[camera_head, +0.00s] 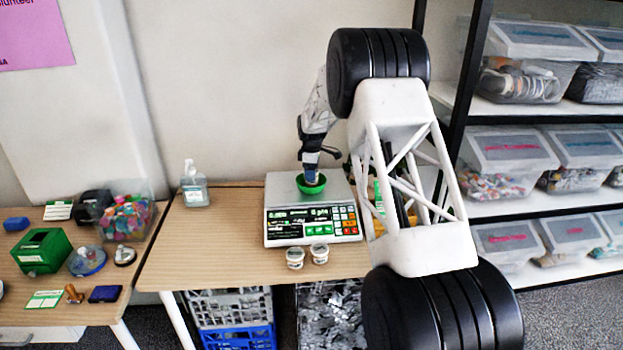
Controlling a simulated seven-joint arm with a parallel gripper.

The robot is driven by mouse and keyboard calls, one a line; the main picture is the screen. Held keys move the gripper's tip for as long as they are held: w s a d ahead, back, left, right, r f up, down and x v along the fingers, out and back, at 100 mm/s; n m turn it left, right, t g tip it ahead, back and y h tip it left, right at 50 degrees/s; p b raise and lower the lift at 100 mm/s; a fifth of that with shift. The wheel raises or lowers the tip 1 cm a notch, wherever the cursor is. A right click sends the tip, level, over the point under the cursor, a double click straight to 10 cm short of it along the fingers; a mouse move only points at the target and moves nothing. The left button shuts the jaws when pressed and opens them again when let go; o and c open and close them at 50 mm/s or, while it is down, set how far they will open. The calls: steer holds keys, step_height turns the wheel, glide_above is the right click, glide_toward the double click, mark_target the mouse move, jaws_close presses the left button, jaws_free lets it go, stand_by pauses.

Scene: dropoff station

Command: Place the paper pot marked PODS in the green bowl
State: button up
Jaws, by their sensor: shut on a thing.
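The green bowl (312,186) stands on the pan of a weighing scale. My gripper (311,172) points down over the bowl, its tips at or inside the rim. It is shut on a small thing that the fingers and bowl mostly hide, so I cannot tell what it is.
The scale (284,190) has a lit display and keypad. A sanitizer bottle (194,185) stands to its left. My arm covers the table's right part. A side table at left holds a green box (42,250) and a clear bin (128,215). The wooden table's (205,250) front left is clear.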

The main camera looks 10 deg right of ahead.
steer(key=shift+f, duration=1.35)
steer(key=shift+f, duration=0.1)
steer(key=o, duration=0.9)
steer(key=shift+c, duration=0.2)
step_height(320, 180, up, 12)
steer(key=shift+r, duration=0.1)
